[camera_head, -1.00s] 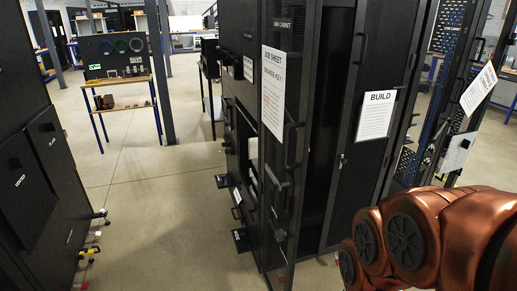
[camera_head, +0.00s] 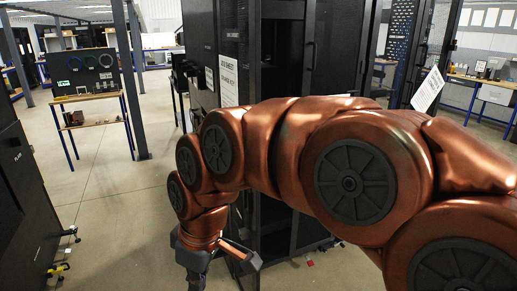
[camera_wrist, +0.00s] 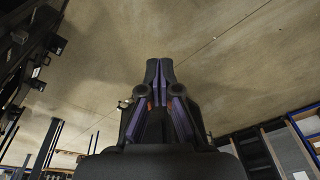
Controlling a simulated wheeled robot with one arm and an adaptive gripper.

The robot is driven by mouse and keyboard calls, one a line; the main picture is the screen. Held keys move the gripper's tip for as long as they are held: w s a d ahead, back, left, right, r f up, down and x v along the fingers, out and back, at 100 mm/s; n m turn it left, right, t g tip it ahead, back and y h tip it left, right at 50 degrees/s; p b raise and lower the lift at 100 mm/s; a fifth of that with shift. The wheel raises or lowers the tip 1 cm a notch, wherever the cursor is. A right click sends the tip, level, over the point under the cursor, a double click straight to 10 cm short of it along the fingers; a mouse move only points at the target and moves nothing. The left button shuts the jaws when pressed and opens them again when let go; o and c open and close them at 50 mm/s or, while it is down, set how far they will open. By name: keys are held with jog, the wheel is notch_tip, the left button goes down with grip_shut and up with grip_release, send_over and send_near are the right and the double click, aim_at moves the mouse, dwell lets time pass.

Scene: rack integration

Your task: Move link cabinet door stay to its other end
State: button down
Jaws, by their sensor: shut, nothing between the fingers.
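The black link cabinet (camera_head: 254,50) stands upright in the middle of the head view, with a white job sheet (camera_head: 228,80) on its front. My copper arm crosses in front and hides much of its lower part. I cannot make out the door stay in either view. My gripper (camera_head: 217,273) hangs low in front of the cabinet, partly cut off by the bottom edge. In the wrist view my gripper (camera_wrist: 159,68) is shut and empty, its fingertips together over bare floor.
Another black cabinet (camera_head: 28,215) stands at the left edge. A workbench with a dark board (camera_head: 88,68) is at the back left. A sheet (camera_head: 428,90) hangs on a door at the right, with benches behind. The floor aisle (camera_head: 115,190) at left is clear.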

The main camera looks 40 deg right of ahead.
jog(key=w+d+r+n+t+y+b, duration=0.1)
jog(key=w+d+r+n+t+b, duration=0.2)
jog(key=w+d+r, duration=0.4)
jog(key=w+d+r+n+t+b, duration=0.1)
jog(key=w+d+r+n+t, duration=0.35)
jog(key=w+d, duration=0.55)
jog(key=s+d+r+n+t+h+b, duration=0.2)
jog(key=d+t+h, duration=0.1)
jog(key=d, duration=2.2)
jog(key=p+x, duration=0.5)
jog(key=x, duration=0.8)
jog(key=shift+f+p, duration=0.3)
jog(key=shift+f, duration=0.1)
jog(key=shift+f+b, duration=0.25)
jog(key=shift+b, duration=0.7)
jog(key=shift+r+b, duration=0.1)
jog(key=shift+b, duration=0.5)
